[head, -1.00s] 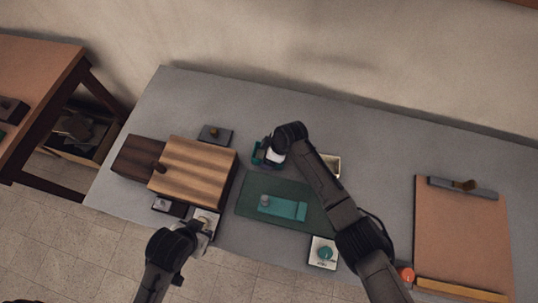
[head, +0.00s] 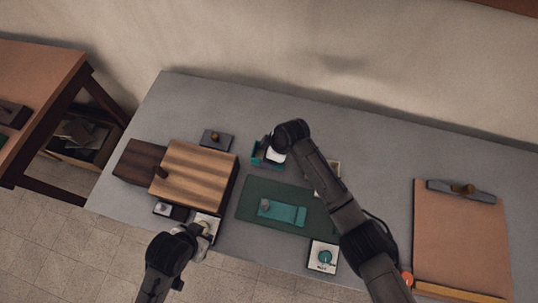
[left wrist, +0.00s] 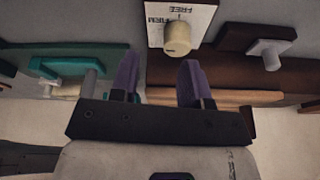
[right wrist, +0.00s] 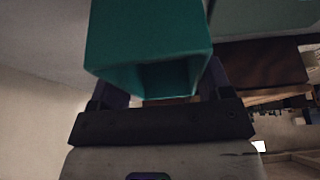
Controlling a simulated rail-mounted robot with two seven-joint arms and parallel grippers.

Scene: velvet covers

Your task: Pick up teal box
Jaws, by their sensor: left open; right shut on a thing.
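The teal box (head: 260,155) is at the back middle of the grey table, partly hidden by my right gripper (head: 272,150). In the right wrist view the teal box (right wrist: 145,40) is large, with its open dark side toward the camera. My right gripper (right wrist: 158,90) is shut on it, a finger on each side. I cannot tell whether it touches the table. My left gripper (head: 201,231) is open and empty at the front edge, near a white card with a cream knob. In the left wrist view the knob (left wrist: 178,40) is just beyond the fingers (left wrist: 158,78).
A striped wooden block (head: 196,175) stands left of the box. A dark green mat (head: 250,207) bears a teal plate (head: 288,213). A white dial card (head: 323,257) is at the front, and a brown clipboard (head: 455,235) at the right. The table behind the box is clear.

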